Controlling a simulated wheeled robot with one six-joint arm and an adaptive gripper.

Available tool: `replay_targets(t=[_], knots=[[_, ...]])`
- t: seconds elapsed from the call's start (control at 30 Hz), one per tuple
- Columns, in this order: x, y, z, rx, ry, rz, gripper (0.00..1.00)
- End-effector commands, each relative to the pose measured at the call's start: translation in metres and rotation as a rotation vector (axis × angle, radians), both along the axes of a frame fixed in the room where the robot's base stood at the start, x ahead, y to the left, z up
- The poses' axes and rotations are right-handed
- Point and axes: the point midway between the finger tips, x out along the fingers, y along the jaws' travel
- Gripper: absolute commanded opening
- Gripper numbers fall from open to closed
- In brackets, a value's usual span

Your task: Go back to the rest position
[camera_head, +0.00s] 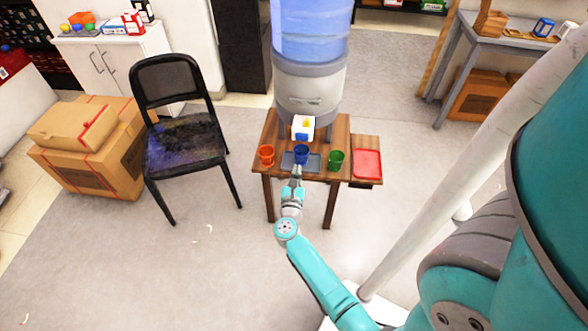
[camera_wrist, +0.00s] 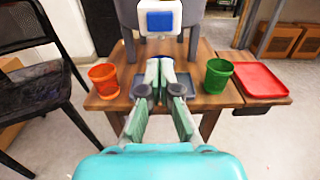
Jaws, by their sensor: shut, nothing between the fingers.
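My gripper (camera_head: 297,171) is at the front edge of a small wooden table (camera_head: 264,136), in front of a blue cup (camera_head: 302,155). In the wrist view its fingers (camera_wrist: 160,78) are shut with nothing between them and point at the middle of the table. The blue cup stands on a grey tray (camera_head: 288,161) below the dispenser's tap. The wrist view does not show the cup clearly behind the fingers. An orange cup (camera_head: 266,154) stands left of the tray and a green cup (camera_head: 336,158) right of it.
A water dispenser (camera_head: 308,85) stands at the table's back. A red tray (camera_head: 367,163) lies on the right side shelf. A black chair (camera_head: 180,140) and cardboard boxes (camera_head: 90,150) stand left. A grey workbench (camera_head: 490,38) is at the back right. The floor before the table is mostly clear.

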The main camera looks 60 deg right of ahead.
Motion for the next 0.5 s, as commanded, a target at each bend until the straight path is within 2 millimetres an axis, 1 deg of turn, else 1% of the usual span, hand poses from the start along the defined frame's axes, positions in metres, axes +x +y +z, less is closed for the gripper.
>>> replay_targets(t=[0.37,0.47,0.5], knots=[[-0.001,0.002,0.0,-0.006,0.01,0.005,0.0],[-0.007,0.016,0.0,-0.046,0.072,0.037,0.0],[-0.01,0.025,0.001,-0.076,0.116,0.057,0.0]])
